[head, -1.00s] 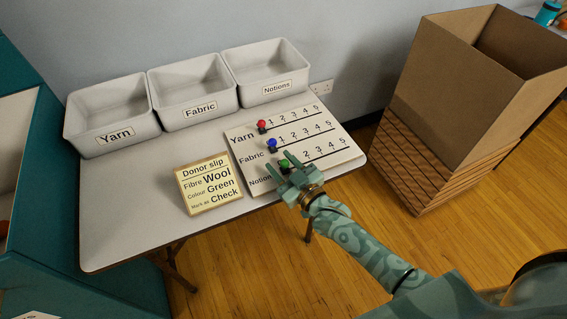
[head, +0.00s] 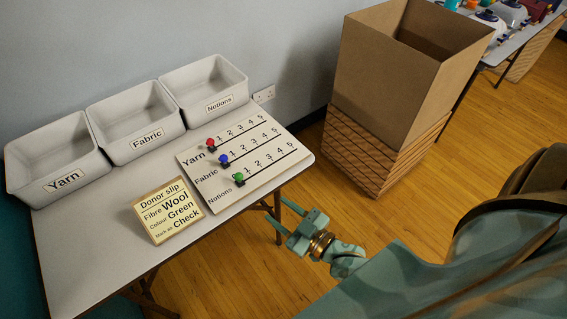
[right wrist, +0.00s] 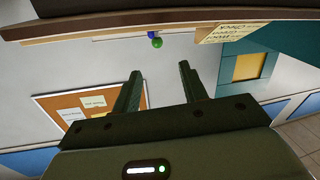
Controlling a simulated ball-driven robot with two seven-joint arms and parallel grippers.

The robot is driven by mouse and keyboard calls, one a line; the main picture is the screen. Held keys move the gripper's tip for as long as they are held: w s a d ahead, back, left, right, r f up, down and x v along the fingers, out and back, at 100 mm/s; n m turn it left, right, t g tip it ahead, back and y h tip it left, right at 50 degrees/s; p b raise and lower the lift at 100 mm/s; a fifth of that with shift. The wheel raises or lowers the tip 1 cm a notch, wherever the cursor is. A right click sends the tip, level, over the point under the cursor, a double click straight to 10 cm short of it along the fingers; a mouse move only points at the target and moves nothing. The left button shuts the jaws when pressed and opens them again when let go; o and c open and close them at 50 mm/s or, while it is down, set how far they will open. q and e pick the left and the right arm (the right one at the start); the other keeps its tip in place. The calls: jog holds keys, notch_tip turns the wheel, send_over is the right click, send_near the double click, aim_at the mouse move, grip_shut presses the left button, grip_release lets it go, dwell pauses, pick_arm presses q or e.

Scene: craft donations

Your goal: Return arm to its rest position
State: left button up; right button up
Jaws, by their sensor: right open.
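My right gripper (head: 291,228) is open and empty in the head view, off the table's front right edge and above the wooden floor. Its two fingers also show apart in the right wrist view (right wrist: 158,85), with nothing between them. My right arm comes in from the lower right. The slider board (head: 262,166) lies on the table (head: 105,235), apart from the gripper. Its red knob (head: 211,145), blue knob (head: 224,160) and green knob (head: 239,179) all sit at the left ends of their tracks. My left gripper does not show.
The Yarn tray (head: 30,190), Fabric tray (head: 152,143) and Notions tray (head: 228,102) look empty along the wall. The donor slip (head: 168,211) stands at the table's front. Floor between table and box is clear.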

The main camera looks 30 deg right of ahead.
jog(key=shift+s, duration=0.1)
dwell(0.4)
jog(key=s+d+f+m+g+h, duration=0.1)
jog(key=s+d+f+g+h, duration=0.3)
jog(key=s+f, duration=0.6)
jog(key=s+d+f+g, duration=0.1)
jog(key=s+f+g, duration=0.5)
jog(key=f, duration=0.8)
jog(key=s+f+g, duration=0.3)
jog(key=s+f, duration=0.1)
jog(key=s, duration=0.7)
jog(key=s+f+g+h, duration=0.1)
jog(key=s+f+g, duration=0.3)
jog(key=s, duration=0.8)
jog(key=shift+a+f+m, duration=0.3)
jog(key=shift+a+f, duration=0.1)
jog(key=shift+f, duration=0.05)
